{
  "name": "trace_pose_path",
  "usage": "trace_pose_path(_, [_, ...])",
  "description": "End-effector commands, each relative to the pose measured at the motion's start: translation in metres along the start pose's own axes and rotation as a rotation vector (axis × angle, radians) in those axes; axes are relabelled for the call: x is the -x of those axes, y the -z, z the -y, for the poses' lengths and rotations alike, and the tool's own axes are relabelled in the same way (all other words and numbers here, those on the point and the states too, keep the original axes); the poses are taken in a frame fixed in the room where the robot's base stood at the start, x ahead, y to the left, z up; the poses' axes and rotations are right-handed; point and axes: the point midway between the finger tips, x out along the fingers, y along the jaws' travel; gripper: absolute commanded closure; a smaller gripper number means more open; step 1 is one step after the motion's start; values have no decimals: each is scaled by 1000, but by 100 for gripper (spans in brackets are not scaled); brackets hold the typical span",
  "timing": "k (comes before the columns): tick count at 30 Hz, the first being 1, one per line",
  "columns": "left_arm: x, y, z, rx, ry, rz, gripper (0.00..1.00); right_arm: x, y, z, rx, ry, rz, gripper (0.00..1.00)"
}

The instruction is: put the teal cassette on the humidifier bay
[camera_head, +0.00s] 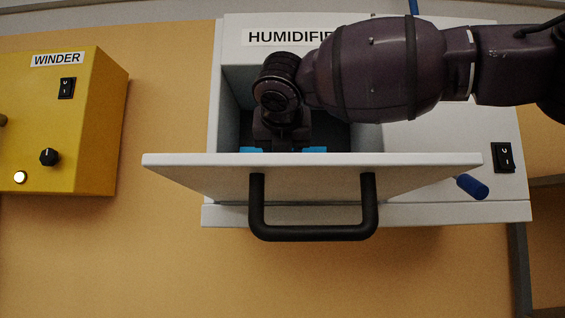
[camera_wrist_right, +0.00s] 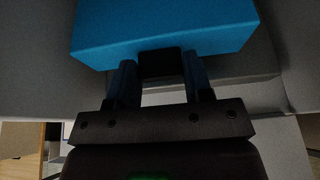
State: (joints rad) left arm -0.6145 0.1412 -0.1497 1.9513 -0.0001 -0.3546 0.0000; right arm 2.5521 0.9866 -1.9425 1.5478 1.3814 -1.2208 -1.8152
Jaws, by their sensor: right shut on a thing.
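The humidifier (camera_head: 425,160) is a white cabinet with its label partly covered by my arm. Its bay (camera_head: 232,85) is an open grey recess, with a white front panel (camera_head: 200,172) lowered before it. My right gripper (camera_head: 283,135) points down in the bay behind the panel; its fingertips are hidden there. The teal cassette, a bright blue block (camera_wrist_right: 165,25), lies at the fingertips of the right gripper (camera_wrist_right: 159,65) in the wrist view, shut on it. Blue edges of the cassette (camera_head: 315,149) show beside the gripper. Whether it touches the bay floor is hidden. My left gripper is out of view.
A black handle (camera_head: 312,233) sticks out from the front panel. A blue-tipped lever (camera_head: 472,187) and a black switch (camera_head: 503,157) are at the right. A yellow winder box (camera_head: 90,120) stands at the left, with a tan wall area between it and the humidifier.

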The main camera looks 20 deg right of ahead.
Motion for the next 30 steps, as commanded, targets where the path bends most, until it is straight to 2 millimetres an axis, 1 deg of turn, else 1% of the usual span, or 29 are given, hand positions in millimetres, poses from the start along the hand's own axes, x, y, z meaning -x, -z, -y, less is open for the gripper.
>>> trace_pose_path(3, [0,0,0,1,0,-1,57,-5,14,0,4,0,0,85])
trace_pose_path(7, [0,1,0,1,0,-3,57,-10,27,0,4,0,1,85])
trace_pose_path(19, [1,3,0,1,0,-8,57,-12,32,0,1,-1,0,85])
trace_pose_path(20, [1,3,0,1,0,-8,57,-13,32,0,1,0,-2,52])
trace_pose_path(21, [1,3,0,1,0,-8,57,-12,32,0,1,0,-1,46])
trace_pose_path(23, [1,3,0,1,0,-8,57,-12,32,0,1,0,-1,37])
trace_pose_path(24, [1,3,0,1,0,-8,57,-12,32,0,1,0,-1,31])
trace_pose_path(25, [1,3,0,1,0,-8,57,-12,32,0,1,0,-1,28])
trace_pose_path(30, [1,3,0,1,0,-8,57,-12,32,0,1,0,-1,28])
